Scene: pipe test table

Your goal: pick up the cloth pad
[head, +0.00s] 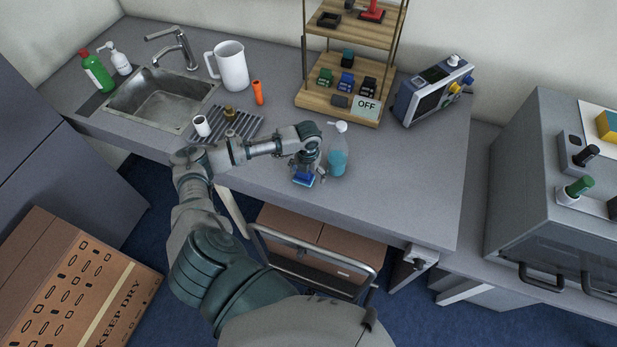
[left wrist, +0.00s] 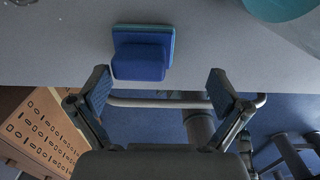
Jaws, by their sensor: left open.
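A small blue block with a teal base, which I take to be the cloth pad (head: 303,180), lies on the grey counter near its front edge. In the left wrist view the pad (left wrist: 141,55) is at the upper middle, just beyond the fingertips. My left gripper (head: 308,172) is over the front of the counter, partly covering the pad in the head view. In the left wrist view the gripper (left wrist: 160,90) is open, its two fingers wide apart with nothing between them. My right gripper is not in view.
A clear pump bottle with blue liquid (head: 338,158) stands close to the right of the gripper. A drying rack (head: 238,126), orange tube (head: 258,92) and white jug (head: 230,66) are to the left. A wooden shelf (head: 338,107) stands behind.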

